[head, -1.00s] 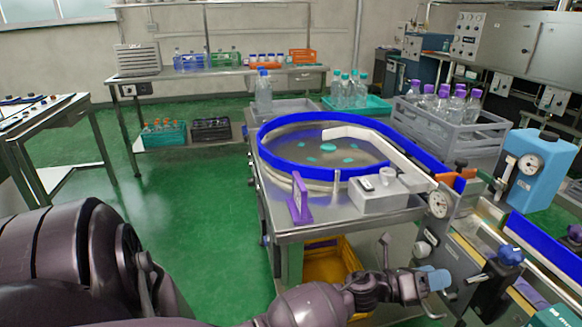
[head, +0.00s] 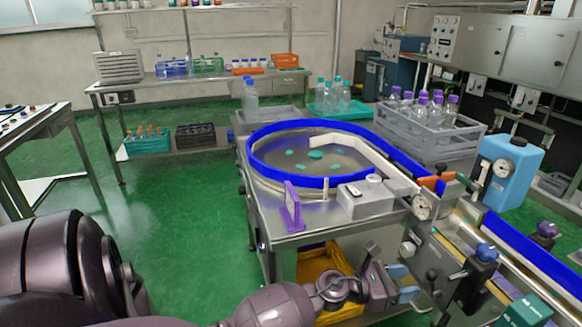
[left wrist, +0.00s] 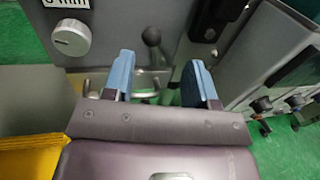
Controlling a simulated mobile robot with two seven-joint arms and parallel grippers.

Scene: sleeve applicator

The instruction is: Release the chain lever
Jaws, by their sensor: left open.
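The lever, a dark ball knob (left wrist: 152,37) on a short stem, shows in the left wrist view on the grey front of the machine. In the head view a small dark knob (head: 432,274) beside my gripper looks like the same lever. My left gripper (head: 404,283) is open, its two blue fingers apart, low in front of the machine's side. In the left wrist view my left gripper (left wrist: 160,84) has nothing held; the lever appears beyond the fingertips and between them in the picture. I cannot tell any contact. My right gripper is out of view.
A grey dial knob (left wrist: 72,37) sits left of the lever. A rotary table (head: 268,180) with a blue rim stands behind. A yellow crate (head: 318,268) is under the bench.

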